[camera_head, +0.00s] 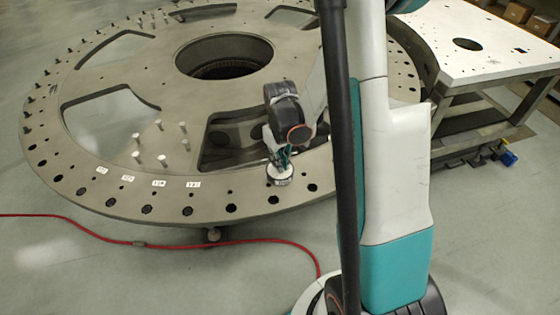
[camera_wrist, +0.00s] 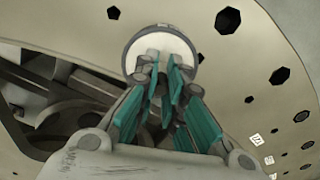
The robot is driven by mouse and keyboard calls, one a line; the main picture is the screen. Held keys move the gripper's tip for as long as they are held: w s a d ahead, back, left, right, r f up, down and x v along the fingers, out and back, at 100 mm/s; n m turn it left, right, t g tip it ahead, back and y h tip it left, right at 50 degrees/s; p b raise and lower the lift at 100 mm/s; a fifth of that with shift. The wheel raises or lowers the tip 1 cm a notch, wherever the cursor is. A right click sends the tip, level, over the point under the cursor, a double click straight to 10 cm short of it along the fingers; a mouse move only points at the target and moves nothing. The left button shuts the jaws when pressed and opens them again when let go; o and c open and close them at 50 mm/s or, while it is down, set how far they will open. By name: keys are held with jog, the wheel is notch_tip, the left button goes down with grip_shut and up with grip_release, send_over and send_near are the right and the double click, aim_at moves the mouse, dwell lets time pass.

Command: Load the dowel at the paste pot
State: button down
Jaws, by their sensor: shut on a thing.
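The paste pot (camera_head: 280,177) is a short round tub with a pale top and a dark side with a label. It stands on the rim of the turret plate (camera_head: 110,203). In the wrist view the pot (camera_wrist: 187,48) shows as a pale disc beyond my fingertips. My gripper (camera_head: 282,160) points down over the pot, with its tips at or just above the pale top; contact cannot be told. In the wrist view my gripper (camera_wrist: 160,72) has its teal-padded fingers closed together on the dowel, which is almost wholly hidden between them.
Several pale pegs (camera_head: 163,161) stand on the plate left of my gripper. Dark holes and small white number labels (camera_head: 193,184) run along the rim. A pale table (camera_head: 480,45) stands at the right. A red cable (camera_head: 255,240) lies on the floor in front.

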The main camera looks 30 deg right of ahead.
jog(key=shift+r+p, duration=2.25)
jog(key=shift+r, duration=1.25)
